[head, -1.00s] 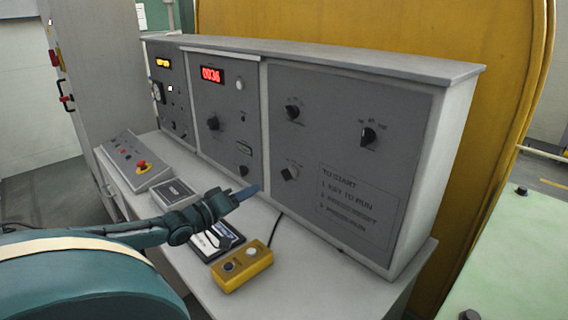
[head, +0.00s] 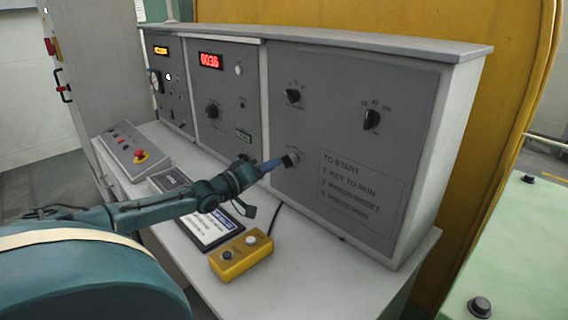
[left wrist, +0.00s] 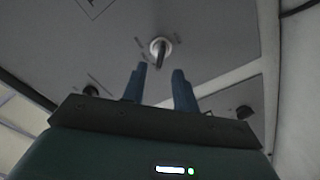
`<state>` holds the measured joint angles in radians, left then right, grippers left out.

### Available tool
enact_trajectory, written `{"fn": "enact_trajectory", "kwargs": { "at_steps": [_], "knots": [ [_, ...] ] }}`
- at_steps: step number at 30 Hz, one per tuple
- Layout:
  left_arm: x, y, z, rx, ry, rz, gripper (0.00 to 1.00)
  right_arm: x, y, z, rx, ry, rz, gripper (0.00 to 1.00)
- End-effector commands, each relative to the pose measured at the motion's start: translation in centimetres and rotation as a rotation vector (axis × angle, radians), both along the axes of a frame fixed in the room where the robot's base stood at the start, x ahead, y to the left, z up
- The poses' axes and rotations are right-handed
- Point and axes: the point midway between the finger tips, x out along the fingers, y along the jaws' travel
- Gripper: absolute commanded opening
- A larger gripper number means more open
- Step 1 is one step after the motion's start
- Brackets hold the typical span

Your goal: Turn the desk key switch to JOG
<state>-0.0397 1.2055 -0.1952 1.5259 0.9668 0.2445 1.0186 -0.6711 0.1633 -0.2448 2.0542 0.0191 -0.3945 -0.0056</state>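The key switch (head: 293,159) sits low on the right grey panel of the desk, with small unreadable lettering around it. In the left wrist view it is a bright round collar with a dark key handle (left wrist: 160,48). My left gripper (head: 273,165) points at it from the left, its blue fingers close to the switch. In the left wrist view my left gripper (left wrist: 158,78) is open, its two fingers apart, and the key lies beyond the tips, roughly in line with the gap. Contact is not visible. My right gripper is not in view.
Two black knobs (head: 293,96) (head: 371,119) sit higher on the same panel. A TO START placard (head: 360,190) is to the right. A yellow button box (head: 241,255), a dark tablet-like plate (head: 207,230) and a box with a red button (head: 140,156) rest on the desktop below.

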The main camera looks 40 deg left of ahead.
Motion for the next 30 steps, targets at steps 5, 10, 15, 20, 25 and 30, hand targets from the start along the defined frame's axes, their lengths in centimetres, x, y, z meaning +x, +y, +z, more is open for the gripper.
{"fn": "enact_trajectory", "kwargs": {
  "at_steps": [5,10,15,20,25,30],
  "knots": [
    [1.8,-0.1,0.1,0.0,-0.005,0.002,0.29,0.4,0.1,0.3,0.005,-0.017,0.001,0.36],
    [3.4,-0.3,0.2,0.001,-0.005,0.001,0.29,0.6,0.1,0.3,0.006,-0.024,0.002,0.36],
    [4.8,-0.4,0.1,0.0,-0.004,0.002,0.29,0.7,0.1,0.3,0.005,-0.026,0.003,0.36],
    [5.6,-0.5,0.1,0.0,-0.002,0.001,0.29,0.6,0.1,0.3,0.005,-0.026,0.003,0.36],
    [5.8,-0.5,0.0,0.002,0.0,0.0,0.29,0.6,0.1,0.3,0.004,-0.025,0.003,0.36],
    [5.8,-0.5,0.0,0.001,0.0,0.0,0.29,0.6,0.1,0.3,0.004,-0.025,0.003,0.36]
  ]
}}
